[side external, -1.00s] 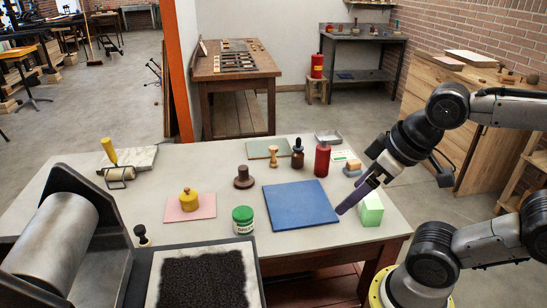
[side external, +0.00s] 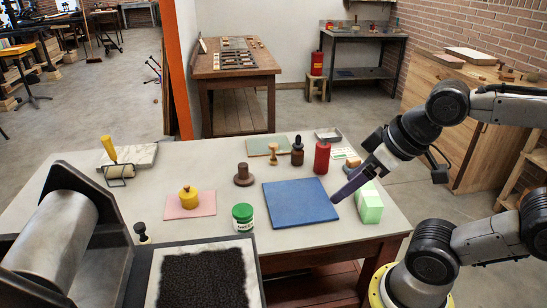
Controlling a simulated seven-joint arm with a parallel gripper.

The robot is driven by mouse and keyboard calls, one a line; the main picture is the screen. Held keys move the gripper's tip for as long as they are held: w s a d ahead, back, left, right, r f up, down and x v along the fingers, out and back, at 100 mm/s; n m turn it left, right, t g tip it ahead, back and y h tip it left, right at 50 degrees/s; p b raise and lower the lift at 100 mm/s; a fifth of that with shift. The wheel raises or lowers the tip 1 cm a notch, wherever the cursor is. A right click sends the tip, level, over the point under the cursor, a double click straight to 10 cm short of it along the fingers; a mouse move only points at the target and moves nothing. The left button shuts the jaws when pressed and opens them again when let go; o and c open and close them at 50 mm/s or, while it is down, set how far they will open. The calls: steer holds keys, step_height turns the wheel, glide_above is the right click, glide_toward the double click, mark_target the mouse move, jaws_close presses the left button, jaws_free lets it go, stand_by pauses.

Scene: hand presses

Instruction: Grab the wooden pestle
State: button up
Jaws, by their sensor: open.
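A small light-wood piece with a narrow waist, which looks like the wooden pestle (side external: 273,154), stands upright toward the back of the table, left of a dark dropper bottle (side external: 297,152). My gripper (side external: 333,200), with long purple fingers, slants down from the right. Its tips are at the right edge of the blue mat (side external: 300,204), in front of and to the right of the pestle and well apart from it. The gripper is open and I see nothing held; the gap between the fingers is hard to make out from this side.
A red bottle (side external: 322,157) stands between my gripper and the pestle's area. A pale green block (side external: 370,206) is close beside my fingers. A dark brown knob (side external: 244,175), a green-lidded jar (side external: 243,217) and a yellow weight (side external: 188,196) stand farther left.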

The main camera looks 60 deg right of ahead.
steer(key=w+d+r+t, duration=0.1)
steer(key=w+r+t, duration=0.2)
steer(key=w+r, duration=0.3)
steer(key=w+d+r+t, duration=0.1)
steer(key=w+r+t, duration=0.25)
steer(key=w, duration=0.55)
steer(key=w+d+r+t+h, duration=0.15)
steer(key=w+d, duration=0.25)
steer(key=w, duration=0.4)
steer(key=m+g+h, duration=0.2)
steer(key=m+h, duration=0.2)
steer(key=m, duration=0.1)
glide_above(273, 154)
steer(key=s+a, duration=0.2)
steer(key=s, duration=0.6)
step_height(273, 154, down, 30)
steer(key=shift+n+y, duration=0.25)
steer(key=shift+n, duration=0.05)
steer(key=x, duration=1.2)
steer(key=shift+w+a, duration=0.1)
steer(key=shift+w, duration=0.3)
